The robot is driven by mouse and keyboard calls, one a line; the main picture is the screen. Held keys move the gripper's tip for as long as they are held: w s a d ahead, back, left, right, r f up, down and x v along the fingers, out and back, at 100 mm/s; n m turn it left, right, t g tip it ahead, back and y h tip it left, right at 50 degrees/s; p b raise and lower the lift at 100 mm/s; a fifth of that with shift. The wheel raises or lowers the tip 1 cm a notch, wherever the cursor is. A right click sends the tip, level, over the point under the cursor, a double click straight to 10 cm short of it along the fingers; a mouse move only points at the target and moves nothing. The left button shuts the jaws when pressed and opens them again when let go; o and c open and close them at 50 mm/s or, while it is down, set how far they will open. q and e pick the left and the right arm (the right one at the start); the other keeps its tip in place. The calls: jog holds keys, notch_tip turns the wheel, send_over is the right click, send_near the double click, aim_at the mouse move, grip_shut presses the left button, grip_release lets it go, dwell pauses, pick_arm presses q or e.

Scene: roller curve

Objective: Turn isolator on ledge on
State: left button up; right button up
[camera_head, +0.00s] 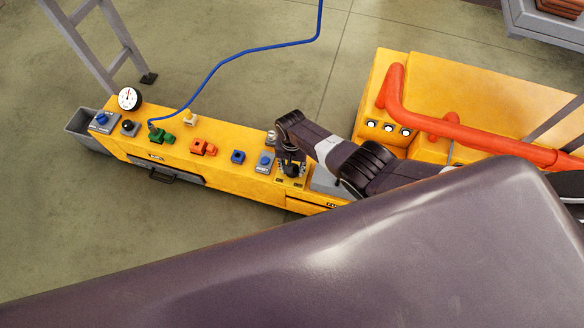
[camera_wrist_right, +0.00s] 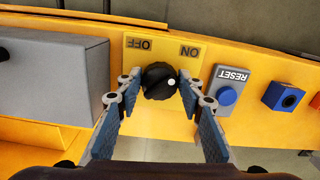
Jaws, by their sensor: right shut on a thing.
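The isolator is a black round knob (camera_wrist_right: 158,80) on a yellow plate (camera_wrist_right: 165,48) marked OFF and ON. The lettering is upside down in the right wrist view, with OFF at left and ON at right. A white dot on the knob sits at its right side, nearer the ON side. My right gripper (camera_wrist_right: 158,92) is shut on the knob, one finger on each side. In the head view my right gripper (camera_head: 289,168) is over the right part of the yellow ledge (camera_head: 232,182), and the knob is largely hidden there. My left gripper is out of view.
A blue RESET button (camera_wrist_right: 227,96) is close beside the right finger, with a blue socket (camera_wrist_right: 283,96) beyond. A grey box (camera_wrist_right: 55,75) stands left of the knob. An orange-red pipe (camera_head: 440,118) runs behind my right arm. A blue cable (camera_head: 215,68) reaches the ledge.

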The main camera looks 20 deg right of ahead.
jog(key=shift+w, duration=0.1)
jog(key=o, duration=1.1)
jog(key=shift+o, duration=0.3)
jog(key=shift+r, duration=0.15)
notch_tip(320, 180, up, 12)
dwell(0.3)
